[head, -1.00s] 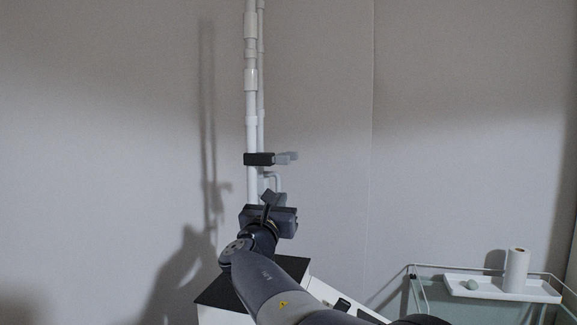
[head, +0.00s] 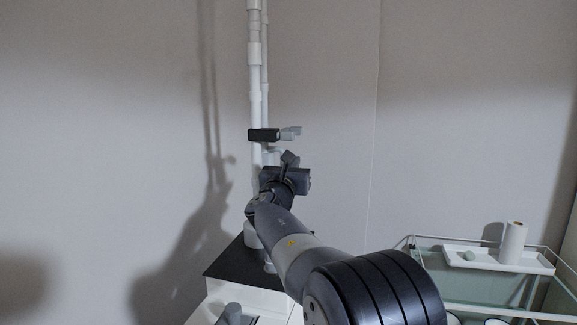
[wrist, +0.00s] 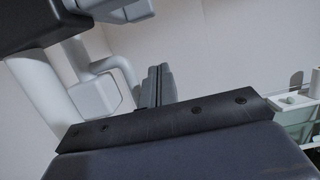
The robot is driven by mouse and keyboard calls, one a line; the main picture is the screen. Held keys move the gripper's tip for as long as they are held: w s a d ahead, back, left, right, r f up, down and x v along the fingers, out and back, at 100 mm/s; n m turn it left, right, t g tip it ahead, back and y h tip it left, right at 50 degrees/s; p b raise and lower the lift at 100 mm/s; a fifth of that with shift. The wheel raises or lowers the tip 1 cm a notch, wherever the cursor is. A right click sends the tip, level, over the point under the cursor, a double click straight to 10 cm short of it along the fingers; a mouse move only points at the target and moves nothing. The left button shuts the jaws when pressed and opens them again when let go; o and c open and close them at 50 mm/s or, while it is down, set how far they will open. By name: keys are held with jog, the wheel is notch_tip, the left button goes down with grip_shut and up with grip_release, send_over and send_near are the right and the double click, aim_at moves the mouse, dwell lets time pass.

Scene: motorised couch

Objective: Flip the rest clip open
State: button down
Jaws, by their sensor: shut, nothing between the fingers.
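A dark clamp block (head: 263,135) with a light grey clip piece (head: 291,132) sticking out to its right is fixed on a white upright pole (head: 255,80). I take this to be the rest clip. In the wrist view, a dark block (wrist: 38,22) and a grey piece (wrist: 115,10) show at the upper left, cut off by the frame edge. My gripper (head: 290,158) is just below the clip in the head view, apart from it in the picture. In the wrist view its fingers (wrist: 157,85) are together and empty, below and right of the grey piece.
White curved pipework (wrist: 95,85) stands left of my fingers in the wrist view. A black-topped white cabinet (head: 232,264) is at the pole's foot. The wall behind is bare.

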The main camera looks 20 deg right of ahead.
aim_at(297, 132)
jog(key=shift+w+d+r+p, duration=0.25)
jog(key=shift+r+p, duration=0.25)
jog(key=shift+r, duration=0.25)
jog(key=shift+w+d+r+p, duration=0.15)
jog(key=shift+w+r+p, duration=0.25)
jog(key=shift+r, duration=0.4)
jog(key=shift+w+d+r+p, duration=0.25)
jog(key=shift+r+p, duration=0.3)
jog(key=shift+r, duration=0.2)
jog(key=shift+f+b, duration=0.15)
jog(key=shift+b, duration=0.9)
jog(key=shift+w+t+b, duration=0.15)
jog(key=shift+t+b, duration=0.25)
jog(key=shift+b, duration=0.2)
jog(key=shift+w+d+r+t+h+b, duration=0.15)
jog(key=shift+r+t+h+b, duration=1.35)
jog(key=shift+b, duration=3.45)
